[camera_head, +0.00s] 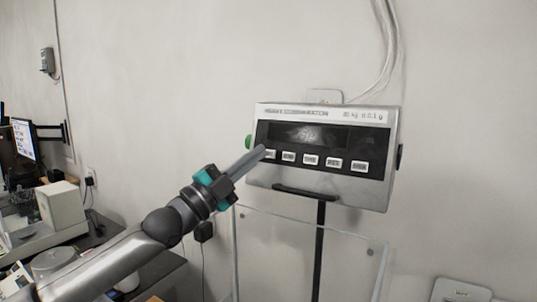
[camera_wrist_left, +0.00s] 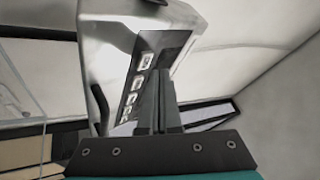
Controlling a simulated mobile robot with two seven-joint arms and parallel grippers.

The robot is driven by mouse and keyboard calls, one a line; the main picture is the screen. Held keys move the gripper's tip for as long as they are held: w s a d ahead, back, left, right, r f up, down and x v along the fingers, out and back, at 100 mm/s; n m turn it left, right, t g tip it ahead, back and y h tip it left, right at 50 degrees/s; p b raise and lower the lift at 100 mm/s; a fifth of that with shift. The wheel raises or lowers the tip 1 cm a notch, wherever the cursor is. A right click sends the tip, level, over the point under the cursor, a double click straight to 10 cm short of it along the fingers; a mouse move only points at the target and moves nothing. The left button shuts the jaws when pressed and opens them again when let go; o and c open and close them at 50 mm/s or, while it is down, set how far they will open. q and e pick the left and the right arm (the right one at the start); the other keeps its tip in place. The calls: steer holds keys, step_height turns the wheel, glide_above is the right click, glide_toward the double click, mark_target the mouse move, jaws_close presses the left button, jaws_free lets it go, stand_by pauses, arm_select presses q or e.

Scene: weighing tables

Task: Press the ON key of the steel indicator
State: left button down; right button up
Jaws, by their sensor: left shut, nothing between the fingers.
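The steel indicator (camera_head: 322,150) stands on a black post against the wall, with a dark display (camera_head: 308,136) that shows no clear lit digits. A row of several white keys (camera_head: 310,160) runs below the display; their labels are too blurred to tell which is ON. My left gripper (camera_head: 261,151) is shut and empty, its fingertips at the leftmost key, partly covering it. I cannot tell whether they touch it. In the left wrist view, the closed fingers (camera_wrist_left: 160,78) point at the indicator's face (camera_wrist_left: 104,45), beside the key column (camera_wrist_left: 134,84). My right gripper is not in view.
A clear panel (camera_head: 275,250) stands below the indicator, and a green knob (camera_head: 249,142) is on its left side. A desk with a monitor (camera_head: 25,139) and a white box (camera_head: 61,205) are at the left. Cables (camera_head: 388,50) hang on the wall above.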

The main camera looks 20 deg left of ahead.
arm_select(q)
steer(key=shift+w, duration=0.15)
stand_by(0.3)
steer(key=shift+w+f, duration=0.1)
steer(key=shift+w, duration=0.2)
steer(key=shift+w+d+f, duration=0.1)
steer(key=shift+w, duration=0.2)
stand_by(0.6)
steer(key=shift+s, duration=0.75)
steer(key=s, duration=0.1)
steer(key=s+r, duration=0.1)
steer(key=s, duration=0.1)
steer(key=s+a, duration=0.1)
steer(key=shift+s+r+b, duration=0.3)
steer(key=shift+s+r, duration=0.05)
